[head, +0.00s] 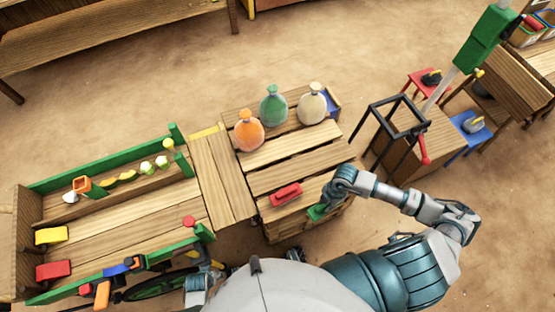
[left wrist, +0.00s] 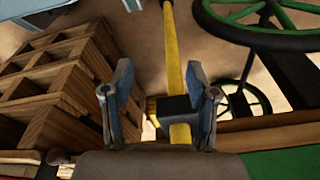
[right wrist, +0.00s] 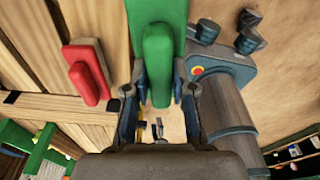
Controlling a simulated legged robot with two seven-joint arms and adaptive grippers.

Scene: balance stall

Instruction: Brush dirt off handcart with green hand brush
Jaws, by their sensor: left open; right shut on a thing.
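My right gripper (head: 324,205) is shut on the green hand brush (head: 316,213), at the near edge of the slatted pallet stack. In the right wrist view the brush (right wrist: 157,65) sits between the fingers, with a larger green part behind it. The handcart (head: 130,215), a wooden bed with green rails, stands at the left, apart from the brush. Small yellow-green lumps (head: 125,178) lie along its far side; I cannot tell whether they are dirt. My left gripper (left wrist: 160,100) is open, with a yellow bar (left wrist: 173,50) showing beyond and between its fingers.
A red brush-like block (head: 286,194) lies on the pallet stack (head: 290,160), left of my right gripper. A black frame (head: 392,118) stands right. Red and yellow blocks (head: 52,236) lie at the cart's left end.

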